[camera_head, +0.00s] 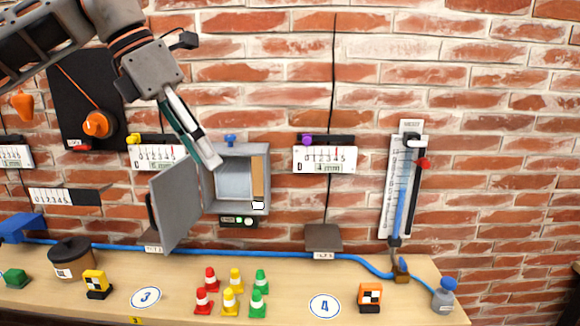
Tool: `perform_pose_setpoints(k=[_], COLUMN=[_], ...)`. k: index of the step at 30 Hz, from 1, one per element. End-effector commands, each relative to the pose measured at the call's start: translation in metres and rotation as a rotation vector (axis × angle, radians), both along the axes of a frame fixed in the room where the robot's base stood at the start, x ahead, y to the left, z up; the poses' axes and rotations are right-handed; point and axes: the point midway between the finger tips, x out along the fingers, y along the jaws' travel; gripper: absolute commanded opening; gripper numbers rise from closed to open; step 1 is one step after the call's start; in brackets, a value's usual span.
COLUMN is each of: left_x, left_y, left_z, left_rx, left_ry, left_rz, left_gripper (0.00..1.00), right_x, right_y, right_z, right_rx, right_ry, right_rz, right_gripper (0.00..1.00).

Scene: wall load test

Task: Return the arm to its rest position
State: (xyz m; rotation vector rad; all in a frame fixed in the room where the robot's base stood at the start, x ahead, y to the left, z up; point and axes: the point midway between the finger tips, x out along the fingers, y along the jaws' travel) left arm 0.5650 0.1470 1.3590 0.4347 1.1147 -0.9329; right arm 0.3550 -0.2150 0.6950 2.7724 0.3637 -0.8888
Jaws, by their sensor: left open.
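My left arm (60,32) comes in from the upper left. My left gripper (208,158) points down and to the right, with its fingertips in front of the upper left part of a small grey wall cabinet (263,178). I see the fingers nearly edge-on, and nothing shows between them. The cabinet door (176,207) stands open to the left. I cannot tell whether the fingertips touch the cabinet. My right gripper is not in view.
A wooden table (200,305) below holds red, yellow and green cones (230,292), a dark round pot (72,257) and marked cubes. A blue hose (200,250) runs along its back. Gauges and a tall scale (385,210) hang on the brick wall. Upper right is free.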

Motion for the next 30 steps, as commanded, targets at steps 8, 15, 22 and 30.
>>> perform_pose_setpoints(k=[8, 15, 22, 30], left_x=[-0.015, -0.044, -0.061, -0.048], left_y=[-0.087, -0.16, -0.201, -0.208], left_z=[-0.079, -0.121, -0.135, -0.149], left_rx=[-0.262, -0.604, -0.958, -1.364], left_ry=[0.154, 0.333, 0.527, 0.765], left_rz=[-0.166, -0.22, -0.15, 0.094], left_gripper=[0.41, 0.41, 0.41, 0.41], right_x=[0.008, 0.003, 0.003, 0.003], right_y=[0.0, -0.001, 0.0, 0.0], right_z=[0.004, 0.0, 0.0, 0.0], right_rx=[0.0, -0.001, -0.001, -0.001], right_ry=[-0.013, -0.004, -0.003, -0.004], right_rz=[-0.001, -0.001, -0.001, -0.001], right_gripper=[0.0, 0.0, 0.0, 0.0])
